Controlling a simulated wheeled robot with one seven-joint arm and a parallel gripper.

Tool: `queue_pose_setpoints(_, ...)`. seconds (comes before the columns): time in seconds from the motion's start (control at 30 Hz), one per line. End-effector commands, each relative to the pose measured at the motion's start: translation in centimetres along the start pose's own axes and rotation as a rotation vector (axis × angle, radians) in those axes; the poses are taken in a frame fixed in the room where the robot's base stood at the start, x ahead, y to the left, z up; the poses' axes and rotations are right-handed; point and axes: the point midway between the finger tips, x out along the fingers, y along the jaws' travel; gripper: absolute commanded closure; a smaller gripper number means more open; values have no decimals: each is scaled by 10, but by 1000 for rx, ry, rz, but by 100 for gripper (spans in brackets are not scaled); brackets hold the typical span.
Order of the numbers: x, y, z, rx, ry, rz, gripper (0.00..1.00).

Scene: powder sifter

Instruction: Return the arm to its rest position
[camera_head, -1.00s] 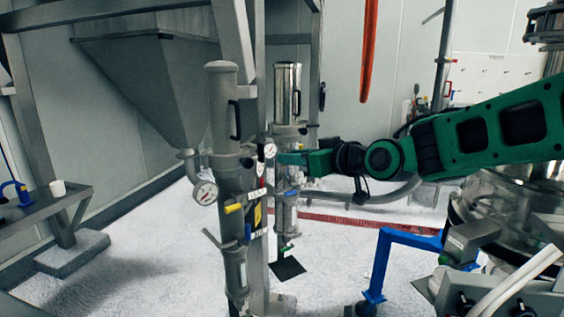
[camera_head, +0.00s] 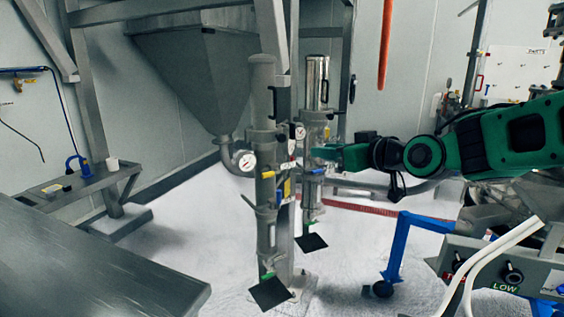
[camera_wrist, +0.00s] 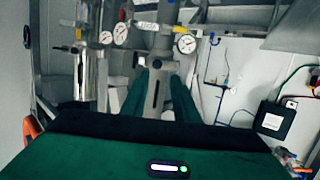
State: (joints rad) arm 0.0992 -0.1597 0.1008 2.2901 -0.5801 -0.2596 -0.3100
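My green arm (camera_head: 505,135) reaches in from the right in the head view, stretched out roughly level. My gripper (camera_head: 325,153) is at its left end, in front of the silver cylinder column and just right of the grey pipe column. In the wrist view the two green fingers of my gripper (camera_wrist: 157,82) stand apart. A grey pipe fitting shows in the gap, seemingly beyond the fingertips. I see nothing held. Whether the fingers touch the columns cannot be told.
The grey pipe column (camera_head: 263,110) and silver column (camera_head: 316,85) carry gauges and valves. A blue stand (camera_head: 400,245) and a control box (camera_head: 510,277) are at lower right. A metal table (camera_head: 90,265) fills the lower left. Open floor (camera_head: 190,250) lies between.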

Motion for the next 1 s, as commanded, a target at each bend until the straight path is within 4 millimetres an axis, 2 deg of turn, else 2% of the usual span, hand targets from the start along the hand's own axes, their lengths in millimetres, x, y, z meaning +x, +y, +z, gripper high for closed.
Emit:
queue_pose_setpoints(0.27,-30,21,63,49,-213,77,73)
queue_pose_setpoints(0.47,-63,32,114,107,-390,148,73)
queue_pose_setpoints(0.57,-87,37,144,150,-497,197,73)
queue_pose_setpoints(0.8,-166,45,217,295,-772,347,73)
queue_pose_setpoints(0.97,-218,43,252,395,-919,444,73)
queue_pose_setpoints(1.0,-232,47,258,429,-944,473,73)
